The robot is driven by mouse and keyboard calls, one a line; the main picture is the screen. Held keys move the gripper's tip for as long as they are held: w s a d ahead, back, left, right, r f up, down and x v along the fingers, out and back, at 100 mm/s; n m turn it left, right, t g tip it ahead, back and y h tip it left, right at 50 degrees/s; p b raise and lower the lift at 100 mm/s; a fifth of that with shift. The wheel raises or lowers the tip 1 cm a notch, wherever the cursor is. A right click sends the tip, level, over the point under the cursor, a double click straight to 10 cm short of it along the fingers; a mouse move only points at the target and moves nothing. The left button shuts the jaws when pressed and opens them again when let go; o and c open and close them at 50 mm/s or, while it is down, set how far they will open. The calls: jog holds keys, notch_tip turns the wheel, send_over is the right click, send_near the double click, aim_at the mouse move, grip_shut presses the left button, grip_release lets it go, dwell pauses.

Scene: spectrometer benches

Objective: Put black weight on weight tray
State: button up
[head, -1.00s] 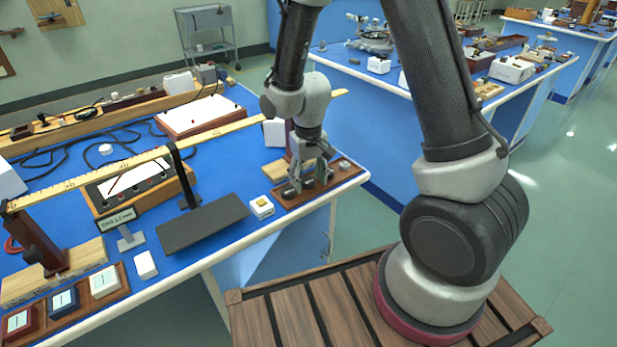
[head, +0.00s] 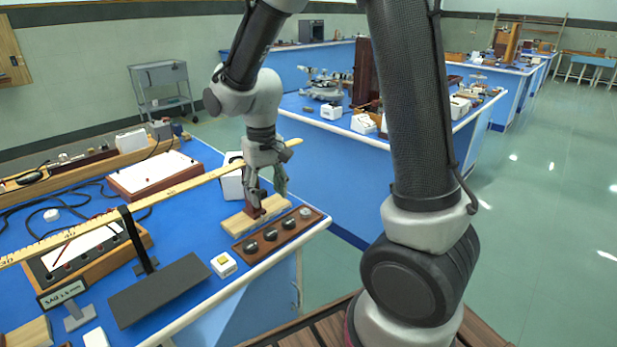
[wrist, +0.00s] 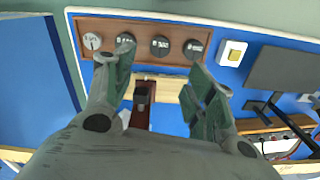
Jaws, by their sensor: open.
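The weight tray (head: 238,251) is a long brown wooden board near the bench's right corner. Three black weights sit in a row on it: one at the left end (head: 251,247), one beside it (head: 270,234), and one further right (head: 289,223). A silver weight (head: 305,213) is at the right end. In the wrist view the tray (wrist: 143,22) runs along the top, with a black weight (wrist: 160,45) showing between the fingers. My gripper (head: 268,201) is open and empty, above and behind the tray, pointing down. Its fingers also show in the wrist view (wrist: 158,62).
A pale wooden base with a dark red post (head: 240,222) stands behind the tray. A white block with a yellow top (head: 223,264) and a dark grey plate (head: 160,290) lie to the left. A long yellow ruler (head: 180,188) crosses above the bench.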

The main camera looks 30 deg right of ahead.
jog(key=s+d+r+t, duration=0.2)
jog(key=s+d+r, duration=0.5)
jog(key=s+r, duration=0.1)
jog(key=s+d+r+m+t, duration=0.1)
jog(key=s+d+r+t, duration=0.1)
jog(key=s+d+r, duration=0.6)
jog(key=shift+s, duration=1.5)
